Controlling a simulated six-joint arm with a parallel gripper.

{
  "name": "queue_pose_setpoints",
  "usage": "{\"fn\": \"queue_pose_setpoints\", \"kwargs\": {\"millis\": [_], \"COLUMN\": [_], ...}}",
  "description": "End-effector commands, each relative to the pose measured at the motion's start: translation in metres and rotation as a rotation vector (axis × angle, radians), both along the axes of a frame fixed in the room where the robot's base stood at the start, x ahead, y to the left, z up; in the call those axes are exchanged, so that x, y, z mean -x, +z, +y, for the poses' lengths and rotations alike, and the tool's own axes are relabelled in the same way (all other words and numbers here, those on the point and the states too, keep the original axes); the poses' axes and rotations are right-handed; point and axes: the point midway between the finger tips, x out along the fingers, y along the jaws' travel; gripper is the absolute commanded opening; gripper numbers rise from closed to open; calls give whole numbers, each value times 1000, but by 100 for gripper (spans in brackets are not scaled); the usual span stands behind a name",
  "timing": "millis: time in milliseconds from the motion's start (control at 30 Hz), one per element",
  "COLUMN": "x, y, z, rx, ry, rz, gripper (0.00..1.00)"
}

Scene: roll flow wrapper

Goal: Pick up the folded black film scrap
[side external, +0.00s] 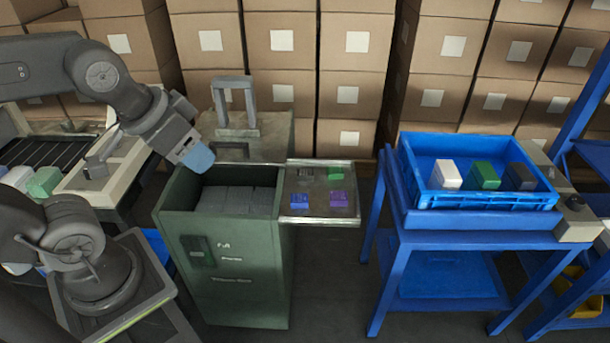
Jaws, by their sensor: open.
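A metal tray (319,217) juts from the right side of the green bin. Small folded-looking pieces lie on it: a dark one (304,173) at the back left, a green one (335,173) at the back right, a blue one (299,200) at the front left and a purple one (338,198) at the front right. The dark piece may be the black film scrap, but it is too small to be sure. My gripper (198,158), with a light blue end, is open above the bin's back left corner, left of the tray and apart from it.
The green bin (225,275) holds grey blocks (236,197). A grey upright frame (235,100) stands behind it. A blue crate (480,202) with white, green and dark blocks sits on a blue cart at right. A conveyor (45,150) lies at left. Stacked cartons (280,60) fill the back.

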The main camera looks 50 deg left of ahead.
Motion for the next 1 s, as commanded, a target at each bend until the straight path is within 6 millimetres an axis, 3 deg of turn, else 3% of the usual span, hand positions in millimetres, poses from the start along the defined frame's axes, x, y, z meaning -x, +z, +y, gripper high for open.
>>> {"fn": "queue_pose_setpoints", "kwargs": {"millis": [67,333,667,767,1000], "x": [0,0,-8,-27,-110], "y": [0,0,3,10,20], "z": [0,0,1,5,26], "rx": [0,0,-8,-30,-103], "ry": [0,0,-9,-36,-161], "rz": [0,0,11,39,145], "gripper": [46,72,72,72,72]}}
